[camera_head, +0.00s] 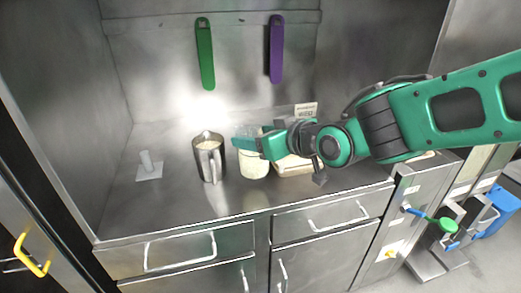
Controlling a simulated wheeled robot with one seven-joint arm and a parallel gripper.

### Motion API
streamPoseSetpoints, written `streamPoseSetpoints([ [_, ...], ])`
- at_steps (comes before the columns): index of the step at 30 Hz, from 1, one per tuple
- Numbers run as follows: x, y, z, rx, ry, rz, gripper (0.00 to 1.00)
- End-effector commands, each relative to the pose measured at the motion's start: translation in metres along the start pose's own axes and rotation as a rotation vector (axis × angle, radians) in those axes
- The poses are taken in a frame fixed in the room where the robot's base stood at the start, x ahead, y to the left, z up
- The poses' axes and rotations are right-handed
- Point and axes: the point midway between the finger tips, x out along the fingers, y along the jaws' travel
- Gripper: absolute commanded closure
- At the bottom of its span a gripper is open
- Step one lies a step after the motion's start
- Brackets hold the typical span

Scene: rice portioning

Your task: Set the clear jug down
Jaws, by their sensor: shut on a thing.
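The clear jug (253,167) is upright, with pale contents that look like rice. It is at the middle of the steel counter (120,205), and its base appears at or very near the counter surface; I cannot tell whether it touches. My gripper (250,146) comes in from the right and is shut on the clear jug near its top. The gripper hides part of the jug's upper right side.
A steel pitcher (209,158) with pale contents stands just left of the jug. A pale tray (296,165) is behind my gripper, near a small label card (305,110). A white stand (148,168) is at left. Green (206,55) and purple (276,50) handles hang behind. The front left counter is clear.

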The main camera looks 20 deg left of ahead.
Motion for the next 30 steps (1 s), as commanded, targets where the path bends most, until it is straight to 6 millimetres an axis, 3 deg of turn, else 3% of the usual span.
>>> streamPoseSetpoints([
  [6, 0.016, 0.017, 0.006, 0.000, 0.003, 0.000, 0.95],
  [18, 0.032, 0.017, 0.043, 0.000, 0.001, -0.001, 0.95],
  [29, 0.033, 0.017, 0.045, 0.000, 0.002, -0.002, 0.95],
  [30, 0.034, 0.017, 0.046, 0.000, 0.000, -0.002, 0.33],
])
